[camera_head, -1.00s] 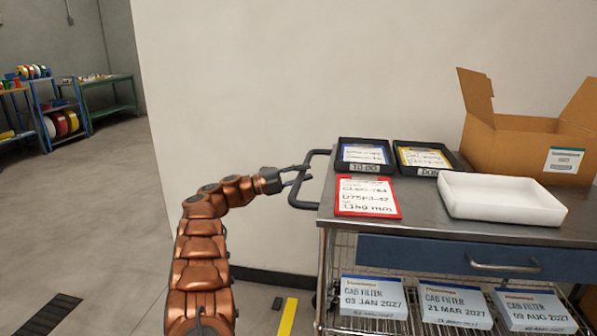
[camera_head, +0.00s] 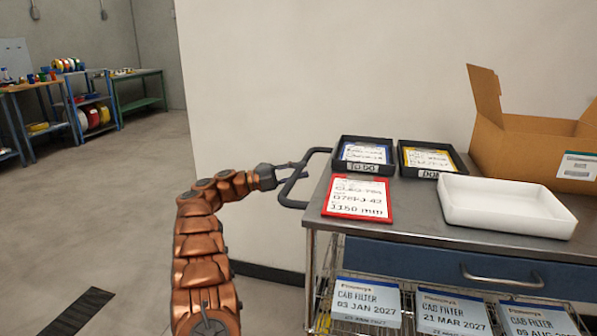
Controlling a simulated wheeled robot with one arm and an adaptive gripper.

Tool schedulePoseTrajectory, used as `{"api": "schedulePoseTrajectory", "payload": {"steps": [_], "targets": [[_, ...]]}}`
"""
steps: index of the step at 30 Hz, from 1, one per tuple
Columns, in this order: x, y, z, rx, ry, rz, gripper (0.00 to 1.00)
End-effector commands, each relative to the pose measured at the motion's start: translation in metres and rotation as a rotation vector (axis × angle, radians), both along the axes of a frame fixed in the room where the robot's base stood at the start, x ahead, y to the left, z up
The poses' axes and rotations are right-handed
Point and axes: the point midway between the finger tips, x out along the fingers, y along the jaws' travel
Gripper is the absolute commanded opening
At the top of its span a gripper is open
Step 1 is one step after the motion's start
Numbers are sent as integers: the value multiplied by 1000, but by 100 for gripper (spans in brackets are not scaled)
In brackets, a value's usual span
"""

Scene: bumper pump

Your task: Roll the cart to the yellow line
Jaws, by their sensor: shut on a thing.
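The cart is a metal-topped trolley (camera_head: 420,222) on the right, with a blue drawer (camera_head: 440,262) and a wire shelf below. Its dark push handle (camera_head: 290,190) sticks out from the left end. My copper arm reaches up from the bottom, and my gripper (camera_head: 291,172) is shut on the handle's left side. A small patch of the yellow line (camera_head: 323,322) shows on the floor behind the wire shelf's left end; the rest is hidden. The cart's wheels are out of view.
The cart carries two black trays, a red-framed card (camera_head: 358,198), a white bin (camera_head: 505,207) and an open cardboard box (camera_head: 530,145). Labelled filter boxes sit on its shelf. A wall stands close behind. Floor at left is open, with a dark strip (camera_head: 80,312); benches stand farther back.

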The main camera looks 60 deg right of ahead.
Motion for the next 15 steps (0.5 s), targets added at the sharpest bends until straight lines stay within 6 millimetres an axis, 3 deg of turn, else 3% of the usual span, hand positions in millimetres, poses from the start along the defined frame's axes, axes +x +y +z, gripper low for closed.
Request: {"api": "schedulePoseTrajectory", "payload": {"steps": [12,13,15], "targets": [[15,9,1,-1,4,33,0],[16,9,1,-1,4,34,24],[15,9,1,-1,3,31,32]]}}
